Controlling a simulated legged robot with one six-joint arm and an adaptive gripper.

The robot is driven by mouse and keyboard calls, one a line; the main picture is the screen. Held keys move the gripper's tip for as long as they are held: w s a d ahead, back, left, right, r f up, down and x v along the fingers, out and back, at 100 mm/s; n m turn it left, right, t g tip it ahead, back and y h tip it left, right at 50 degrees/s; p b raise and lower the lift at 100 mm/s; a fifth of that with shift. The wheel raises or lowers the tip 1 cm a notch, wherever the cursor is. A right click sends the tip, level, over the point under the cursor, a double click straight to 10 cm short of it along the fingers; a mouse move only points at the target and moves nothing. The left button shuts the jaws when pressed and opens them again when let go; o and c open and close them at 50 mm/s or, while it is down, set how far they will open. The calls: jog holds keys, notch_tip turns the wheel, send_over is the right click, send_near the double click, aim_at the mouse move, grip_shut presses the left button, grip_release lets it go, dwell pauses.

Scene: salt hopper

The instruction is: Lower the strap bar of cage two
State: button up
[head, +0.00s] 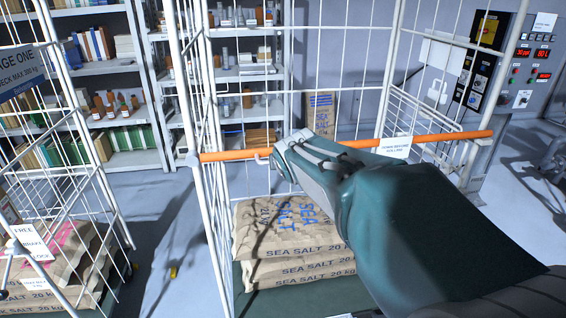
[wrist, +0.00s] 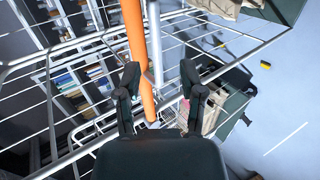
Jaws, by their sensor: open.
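The orange strap bar (head: 235,155) runs level across the front of the white wire cage (head: 201,210) in the middle of the head view. A white label (head: 395,147) hangs on its right part. I cannot tell whether a finger touches either. My arm hides the middle of the bar in the head view.
Stacked sea salt sacks (head: 290,235) fill the cage bottom. Another cage with a sign for cage one (head: 22,70) stands at left. Shelves (head: 110,120) are behind, and a control panel (head: 500,65) is at right. Bare floor (head: 170,235) lies between the cages.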

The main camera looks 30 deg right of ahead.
jog(key=v, duration=0.6)
dwell(0.3)
